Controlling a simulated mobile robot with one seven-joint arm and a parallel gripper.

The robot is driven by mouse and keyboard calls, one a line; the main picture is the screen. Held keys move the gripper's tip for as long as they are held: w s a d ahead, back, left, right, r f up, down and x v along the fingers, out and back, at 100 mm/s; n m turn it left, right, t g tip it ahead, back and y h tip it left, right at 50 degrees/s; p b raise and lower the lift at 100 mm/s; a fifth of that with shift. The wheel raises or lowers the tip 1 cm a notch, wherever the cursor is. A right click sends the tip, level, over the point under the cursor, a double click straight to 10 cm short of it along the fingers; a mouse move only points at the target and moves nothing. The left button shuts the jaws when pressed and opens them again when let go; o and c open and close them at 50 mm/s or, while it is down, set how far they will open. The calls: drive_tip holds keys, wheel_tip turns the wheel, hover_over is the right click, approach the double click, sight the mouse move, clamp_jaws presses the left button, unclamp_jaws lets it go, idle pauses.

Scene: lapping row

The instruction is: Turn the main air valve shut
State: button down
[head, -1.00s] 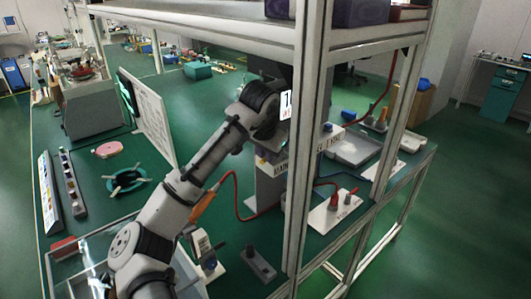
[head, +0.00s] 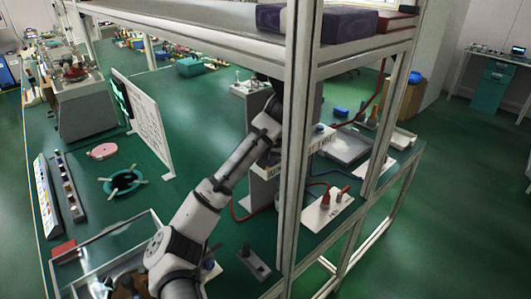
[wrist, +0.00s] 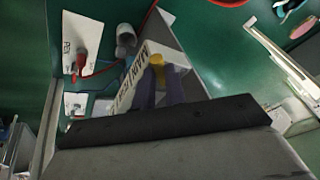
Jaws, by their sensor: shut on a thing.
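The main air valve shows in the wrist view as a yellow handle (wrist: 157,62) on a grey housing (wrist: 170,38). A white label that seems to read MAIN AIR (wrist: 132,80) is on the housing beside it. My gripper (wrist: 158,78) has its two dark fingers close on either side of the yellow handle and is shut on it; the wrist body hides the rest. In the head view the grey housing (head: 262,190) stands on the green bench, with its label partly covered. There the frame post and my arm hide the gripper and handle.
An upright frame post (head: 297,130) stands close to my arm, under a shelf (head: 215,14). White plates with red fittings (head: 325,202) and a grey tray (head: 345,147) lie right of the housing. A red hose (head: 236,208) runs near its base. A whiteboard (head: 147,125) stands left.

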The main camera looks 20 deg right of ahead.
idle(0.4)
drive_tip(key=c, duration=1.5)
unclamp_jaws()
drive_tip(key=shift+o, duration=0.2)
drive_tip(key=shift+f+b, duration=0.1)
drive_tip(key=shift+b, duration=0.2)
